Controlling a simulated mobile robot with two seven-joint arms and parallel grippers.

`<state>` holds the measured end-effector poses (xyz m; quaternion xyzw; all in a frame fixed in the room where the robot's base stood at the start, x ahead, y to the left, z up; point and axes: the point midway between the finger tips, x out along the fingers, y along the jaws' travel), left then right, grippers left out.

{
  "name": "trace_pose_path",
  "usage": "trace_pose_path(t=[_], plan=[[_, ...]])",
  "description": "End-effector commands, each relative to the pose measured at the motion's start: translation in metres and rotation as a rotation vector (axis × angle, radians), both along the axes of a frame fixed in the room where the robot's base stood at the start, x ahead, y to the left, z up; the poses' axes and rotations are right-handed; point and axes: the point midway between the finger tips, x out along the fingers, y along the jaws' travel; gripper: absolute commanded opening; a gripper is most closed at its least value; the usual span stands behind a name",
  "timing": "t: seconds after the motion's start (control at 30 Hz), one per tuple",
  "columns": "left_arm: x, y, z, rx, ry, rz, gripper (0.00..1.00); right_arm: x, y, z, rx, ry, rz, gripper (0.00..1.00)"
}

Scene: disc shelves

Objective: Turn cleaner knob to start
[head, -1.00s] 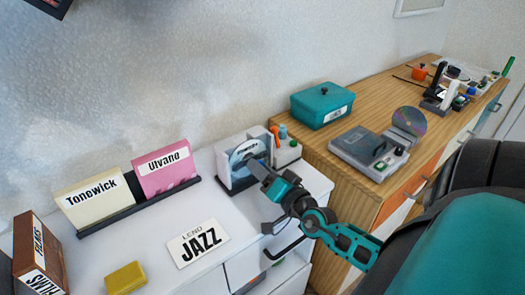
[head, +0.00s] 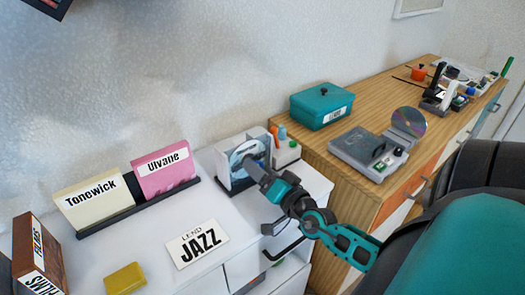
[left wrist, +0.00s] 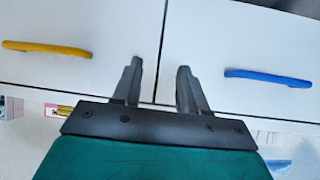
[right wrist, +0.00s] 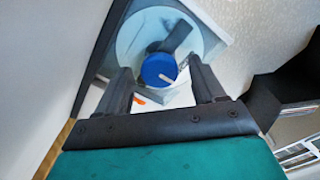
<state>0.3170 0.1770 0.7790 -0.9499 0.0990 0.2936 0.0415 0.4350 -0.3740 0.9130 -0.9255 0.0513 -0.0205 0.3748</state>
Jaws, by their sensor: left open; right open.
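The disc cleaner (head: 236,160) stands on the white cabinet against the wall, with a pale round disc (head: 246,153) in it. In the right wrist view the cleaner's blue round knob (right wrist: 158,69) with a white pointer mark sits in front of the disc (right wrist: 190,42). My right gripper (head: 258,172) is open in front of the cleaner. In the right wrist view its fingers (right wrist: 163,85) stand on either side of the knob, apart from it as far as I can tell. My left gripper (left wrist: 158,80) is open and empty, facing white drawer fronts. It is out of the head view.
Left of the cleaner are a cream Tonewick sleeve (head: 90,203), a pink Ulvane sleeve (head: 165,172), a LEND JAZZ card (head: 197,243) and a yellow block (head: 125,278). On the wooden cabinet are a teal box (head: 322,104) and a grey disc device (head: 365,152).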

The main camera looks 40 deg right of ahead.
Motion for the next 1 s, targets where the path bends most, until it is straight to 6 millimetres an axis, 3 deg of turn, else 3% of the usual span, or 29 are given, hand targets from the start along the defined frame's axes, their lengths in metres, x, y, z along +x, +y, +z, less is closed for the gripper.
trace_pose_path(t=[0.23, 0.7, 1.0], plan=[[0.000, 0.000, -0.001, 0.000, 0.000, 0.000, 0.43, -0.016, 0.001, -0.001, -0.001, 0.003, 0.000, 0.69], [-0.002, 0.000, -0.012, 0.001, 0.003, 0.000, 0.43, -0.099, 0.011, -0.002, -0.002, 0.004, 0.001, 0.69], [-0.003, 0.001, -0.016, 0.001, 0.006, 0.000, 0.43, -0.126, 0.014, 0.000, -0.002, 0.001, 0.001, 0.69]])
